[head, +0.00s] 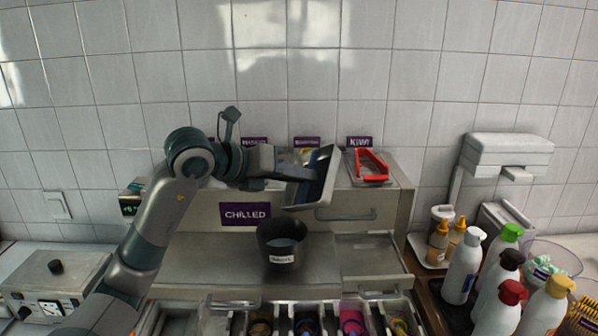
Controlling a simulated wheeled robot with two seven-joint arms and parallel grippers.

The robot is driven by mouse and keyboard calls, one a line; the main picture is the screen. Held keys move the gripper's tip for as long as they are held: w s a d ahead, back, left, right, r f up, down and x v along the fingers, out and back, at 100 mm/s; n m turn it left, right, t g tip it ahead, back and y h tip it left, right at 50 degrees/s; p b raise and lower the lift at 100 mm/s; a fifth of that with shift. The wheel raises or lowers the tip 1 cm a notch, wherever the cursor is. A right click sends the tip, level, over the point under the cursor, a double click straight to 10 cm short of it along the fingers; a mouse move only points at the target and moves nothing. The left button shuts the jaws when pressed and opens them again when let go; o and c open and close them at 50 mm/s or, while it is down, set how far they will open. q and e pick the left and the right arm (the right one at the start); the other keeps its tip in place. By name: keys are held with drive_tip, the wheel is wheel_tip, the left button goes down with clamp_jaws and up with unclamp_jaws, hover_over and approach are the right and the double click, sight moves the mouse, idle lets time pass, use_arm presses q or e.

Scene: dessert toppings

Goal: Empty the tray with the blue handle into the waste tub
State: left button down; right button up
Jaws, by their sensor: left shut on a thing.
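My left gripper (293,172) is shut on the tray with the blue handle (325,183). It holds the tray in the air, tipped steeply, in front of the upper steel cabinet. The tray's contents cannot be made out. The dark waste tub (282,238), with a white label, stands upright on the steel counter, below and a little left of the tray. Something greyish shows inside the tub, but I cannot tell what. The tray and the tub are apart. My right gripper is not in view.
Open topping bins (352,322) line the front. Several bottles (465,265) crowd the right side. Counter beside the tub (345,262) is clear.

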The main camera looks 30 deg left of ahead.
sight(316, 184)
use_arm(q)
drive_tip(key=shift+w+d+f+g+y+p, duration=0.45)
drive_tip(key=shift+g+p, duration=0.35)
drive_tip(key=shift+p, duration=1.25)
drive_tip(key=shift+w+d+f+m+g+y+p, duration=0.25)
drive_tip(key=shift+g+y+p, duration=0.25)
drive_tip(key=shift+p, duration=0.5)
drive_tip(key=shift+w+d+f+m+g+y+p, duration=0.15)
drive_tip(key=shift+w+f+g+y+p, duration=0.25)
drive_tip(key=shift+p, duration=0.6)
drive_tip(key=shift+w+d+f+m+g+y, duration=0.15)
drive_tip(key=shift+f+g+y, duration=0.35)
drive_tip(key=shift+g, duration=0.2)
drive_tip(key=shift+w+d+f+m+g+y, duration=0.15)
drive_tip(key=shift+f+g+y, duration=0.2)
drive_tip(key=shift+f+g, duration=0.25)
drive_tip(key=shift+r+g+y, duration=0.4)
drive_tip(key=shift+r+g, duration=0.05)
drive_tip(key=shift+g, duration=0.05)
drive_tip(key=shift+d+r, duration=0.1)
